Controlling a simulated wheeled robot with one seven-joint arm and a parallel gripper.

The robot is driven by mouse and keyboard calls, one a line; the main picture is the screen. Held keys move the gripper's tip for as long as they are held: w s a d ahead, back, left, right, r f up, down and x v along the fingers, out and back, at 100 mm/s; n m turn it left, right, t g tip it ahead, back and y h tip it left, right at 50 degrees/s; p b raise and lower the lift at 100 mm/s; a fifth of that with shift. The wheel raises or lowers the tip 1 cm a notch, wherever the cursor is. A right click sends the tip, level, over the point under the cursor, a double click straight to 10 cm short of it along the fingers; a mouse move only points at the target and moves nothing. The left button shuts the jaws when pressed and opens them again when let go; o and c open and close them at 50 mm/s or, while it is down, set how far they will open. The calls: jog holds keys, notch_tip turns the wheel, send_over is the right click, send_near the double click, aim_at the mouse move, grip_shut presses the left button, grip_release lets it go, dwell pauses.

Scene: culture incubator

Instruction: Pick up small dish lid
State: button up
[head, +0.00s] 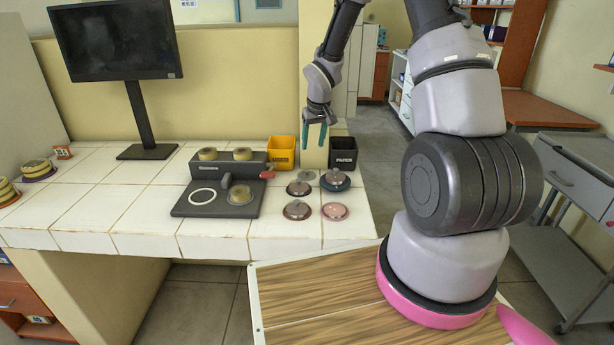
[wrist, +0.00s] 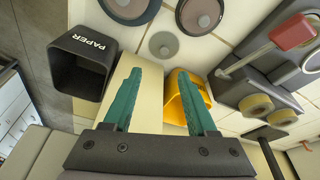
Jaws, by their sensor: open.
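Several round lids with knobs lie on the white tiled counter (head: 120,205). The smallest is a grey disc lid (head: 307,176) at the back of the group; it also shows in the wrist view (wrist: 163,45), beyond my fingertips. Close by are a teal-rimmed lid (head: 335,182) and a dark-rimmed lid (head: 299,188). A brown lid (head: 297,210) and a pink lid (head: 335,212) lie nearer the front edge. My gripper (head: 314,138), with teal fingers, is open and empty above the back of the counter; its fingers also show in the wrist view (wrist: 158,80).
A yellow bin (head: 281,153) and a black PAPER bin (head: 343,153) stand on either side below my gripper. A dark device (head: 190,198) with a red-tipped handle stands left of the lids. A monitor (head: 115,40) stands further left. The left counter is mostly clear.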

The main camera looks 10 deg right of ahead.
aim_at(307, 170)
jog(key=x, duration=1.2)
jog(key=shift+a, duration=0.35)
grip_shut()
